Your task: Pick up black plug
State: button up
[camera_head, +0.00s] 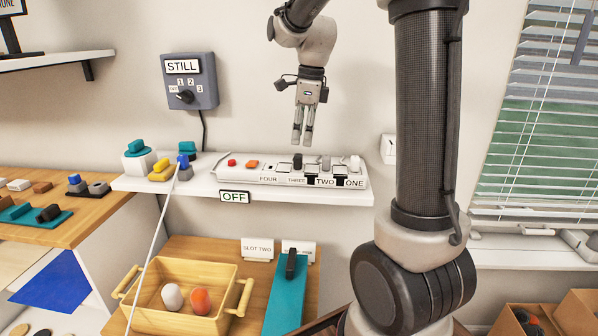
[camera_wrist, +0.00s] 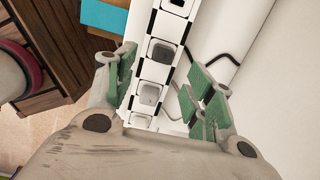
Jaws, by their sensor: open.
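The black plug (camera_head: 297,160) stands upright in the white power strip (camera_head: 262,177) on the wall shelf, above the label THREE. A grey plug (camera_head: 325,162) and a white plug (camera_head: 355,164) stand to its right, at TWO and ONE. My gripper (camera_head: 304,143) is open and empty, pointing down just above the strip near the black and grey plugs, apart from them. In the wrist view, a dark plug (camera_wrist: 161,51), which looks like the black one, lies beyond a lighter grey plug (camera_wrist: 149,93), with the strip between my open green-padded fingers (camera_wrist: 165,95).
Red (camera_head: 231,162) and orange (camera_head: 252,164) pieces sit at the strip's left part. Several coloured items and an OFF sign (camera_head: 235,197) are along the shelf. A wooden tray (camera_head: 210,270) and a teal board (camera_head: 287,300) lie below. A grey switch box (camera_head: 190,80) hangs on the wall.

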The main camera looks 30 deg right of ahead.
aim_at(298, 155)
jog(key=f, duration=0.5)
jog(key=w+a+f, duration=0.1)
jog(key=f, duration=0.1)
jog(key=shift+f, duration=0.4)
jog(key=shift+c, duration=0.2)
jog(key=c, duration=1.1)
